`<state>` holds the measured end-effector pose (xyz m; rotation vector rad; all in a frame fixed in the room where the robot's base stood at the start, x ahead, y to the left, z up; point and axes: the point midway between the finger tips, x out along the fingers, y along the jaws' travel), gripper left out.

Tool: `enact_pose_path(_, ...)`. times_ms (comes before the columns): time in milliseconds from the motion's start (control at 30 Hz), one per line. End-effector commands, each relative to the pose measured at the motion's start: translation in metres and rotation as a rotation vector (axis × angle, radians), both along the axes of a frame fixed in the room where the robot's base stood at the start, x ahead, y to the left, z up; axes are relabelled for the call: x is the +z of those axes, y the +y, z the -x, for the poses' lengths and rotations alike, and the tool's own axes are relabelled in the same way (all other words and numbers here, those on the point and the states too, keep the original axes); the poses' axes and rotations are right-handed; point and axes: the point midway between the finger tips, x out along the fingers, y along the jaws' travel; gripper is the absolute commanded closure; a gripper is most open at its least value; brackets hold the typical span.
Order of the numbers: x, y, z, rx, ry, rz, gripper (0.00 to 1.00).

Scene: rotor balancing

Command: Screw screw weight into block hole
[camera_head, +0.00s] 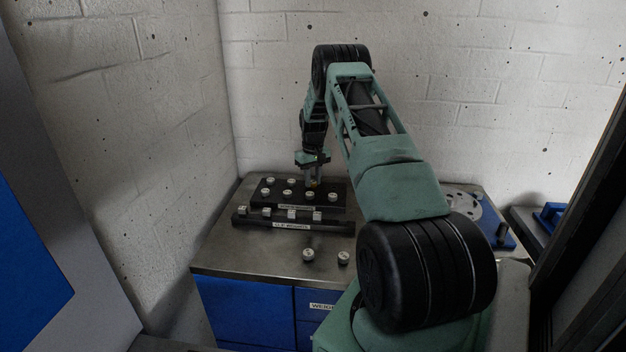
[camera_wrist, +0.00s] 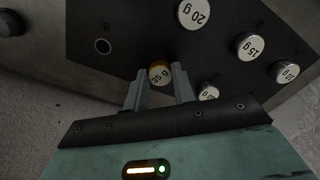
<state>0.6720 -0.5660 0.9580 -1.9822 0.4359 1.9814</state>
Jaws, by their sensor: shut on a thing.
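The screw weight (camera_wrist: 159,75) is a small brass-sided cylinder with a white top marked 35 g. My gripper (camera_wrist: 158,88) is shut on it in the wrist view, one finger on each side. In the head view my gripper (camera_head: 314,180) points down over the black block (camera_head: 262,204) at the back of the bench. The block holds several other weights, among them a 20 g (camera_wrist: 194,13) and a 15 g (camera_wrist: 250,46). An empty round hole (camera_wrist: 102,46) shows in the block left of the held weight. I cannot tell whether the held weight's lower end is in a hole.
A lower black rack (camera_head: 345,228) with several weights stands in front of the block. Two loose weights (camera_head: 308,255) (camera_head: 343,258) lie on the metal bench top (camera_head: 225,258). A disc on a blue base (camera_head: 464,206) stands at the right. Walls close off the back and left.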

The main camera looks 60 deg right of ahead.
Motion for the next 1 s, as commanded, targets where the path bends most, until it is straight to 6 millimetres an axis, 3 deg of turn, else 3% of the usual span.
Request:
enact_pose_path(267,-0.0031,0.0021,0.0,-0.073,0.004,-0.004,0.96)
enact_pose_path(1000,-0.0034,0.0027,-0.0017,-1.275,0.004,-0.002,0.96)
